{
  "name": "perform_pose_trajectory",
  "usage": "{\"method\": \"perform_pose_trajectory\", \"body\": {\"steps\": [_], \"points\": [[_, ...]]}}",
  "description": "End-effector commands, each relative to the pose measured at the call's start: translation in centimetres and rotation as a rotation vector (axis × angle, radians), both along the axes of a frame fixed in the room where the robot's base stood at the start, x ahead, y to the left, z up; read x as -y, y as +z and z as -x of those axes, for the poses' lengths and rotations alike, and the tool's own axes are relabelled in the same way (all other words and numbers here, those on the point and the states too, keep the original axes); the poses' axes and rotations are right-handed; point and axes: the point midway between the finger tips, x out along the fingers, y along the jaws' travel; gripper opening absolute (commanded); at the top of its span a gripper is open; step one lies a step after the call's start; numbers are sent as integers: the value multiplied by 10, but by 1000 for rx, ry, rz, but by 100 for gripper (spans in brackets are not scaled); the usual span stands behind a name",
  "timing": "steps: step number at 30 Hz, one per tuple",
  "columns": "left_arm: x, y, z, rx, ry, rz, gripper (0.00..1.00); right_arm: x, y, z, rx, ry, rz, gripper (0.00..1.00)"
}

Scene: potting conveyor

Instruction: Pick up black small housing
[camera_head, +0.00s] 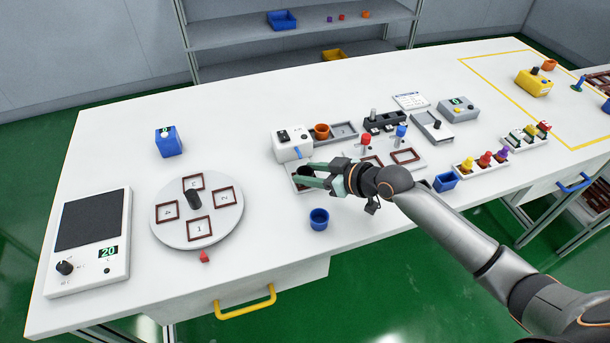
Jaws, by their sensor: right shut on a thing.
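My right gripper (308,174) reaches in from the right with its greenish fingers pointing left. It is shut on a small dark round thing, the black small housing (305,171), of which only a little shows between the fingers. The fingers are low over a grey tray (294,186) just in front of a white device. I cannot tell whether the housing is still touching the tray. My left gripper is out of view.
A blue cup (319,219) stands just in front of the gripper. The white device (292,145) with an orange cup (321,131) beside it is close behind. A round turntable (170,220) and a scale (88,240) are at left. White table between is clear.

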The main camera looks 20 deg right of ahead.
Motion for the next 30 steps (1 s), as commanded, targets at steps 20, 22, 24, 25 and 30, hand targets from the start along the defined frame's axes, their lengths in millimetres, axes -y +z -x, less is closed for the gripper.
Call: {"method": "perform_pose_trajectory", "body": {"steps": [20,22,24,25,30], "points": [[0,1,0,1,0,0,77,0,19,-1,5,1,1,0],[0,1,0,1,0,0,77,0,30,-1,5,2,2,0],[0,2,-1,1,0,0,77,5,40,5,2,1,5,0],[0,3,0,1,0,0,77,8,45,9,2,1,5,0],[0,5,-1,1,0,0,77,29,87,38,4,2,9,0]]}}
